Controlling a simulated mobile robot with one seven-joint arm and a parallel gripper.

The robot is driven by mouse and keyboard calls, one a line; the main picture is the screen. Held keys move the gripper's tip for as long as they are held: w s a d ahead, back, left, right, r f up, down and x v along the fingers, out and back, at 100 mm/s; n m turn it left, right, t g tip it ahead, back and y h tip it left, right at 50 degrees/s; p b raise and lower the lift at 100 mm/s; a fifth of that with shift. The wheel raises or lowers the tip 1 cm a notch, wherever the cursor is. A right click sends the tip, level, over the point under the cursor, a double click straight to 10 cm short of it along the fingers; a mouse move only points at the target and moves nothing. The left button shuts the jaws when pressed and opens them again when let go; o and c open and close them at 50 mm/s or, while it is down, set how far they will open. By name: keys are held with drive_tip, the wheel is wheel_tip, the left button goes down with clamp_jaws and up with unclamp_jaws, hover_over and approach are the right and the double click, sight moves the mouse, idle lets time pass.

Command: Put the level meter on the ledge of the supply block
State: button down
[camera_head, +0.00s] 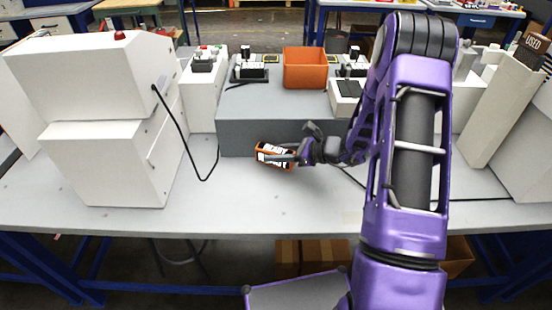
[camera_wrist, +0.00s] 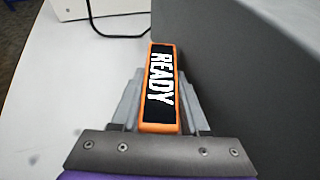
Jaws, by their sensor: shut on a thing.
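An orange-cased block (camera_head: 272,156) with a black face reading READY, which I take for the level meter, is in my gripper (camera_head: 292,156). In the wrist view the level meter (camera_wrist: 161,88) lies between the two grey fingers of my gripper (camera_wrist: 160,100), which are shut on it. It is in front of the grey block (camera_head: 262,136), which I take for the supply block, near the table top. In the wrist view the block's grey wall (camera_wrist: 235,80) is close on the right. I cannot tell whether the meter touches the wall or table.
An orange bin (camera_head: 305,70) and small black-and-white devices (camera_head: 252,72) occupy parts of the grey block's top. A white cabinet (camera_head: 95,150) stands left, with a black cable (camera_head: 190,150) beside it. The grey table (camera_head: 250,207) is clear in front. A USED sign (camera_head: 537,42) is at right.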

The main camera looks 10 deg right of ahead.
drive_tip(key=shift+f, duration=0.85)
drive_tip(key=shift+f, duration=0.1)
drive_tip(key=shift+f+b, duration=0.2)
drive_tip(key=shift+b, duration=0.1)
drive_tip(key=c, duration=0.7)
unclamp_jaws()
drive_tip(key=shift+r, duration=0.1)
drive_tip(key=shift+r, duration=0.15)
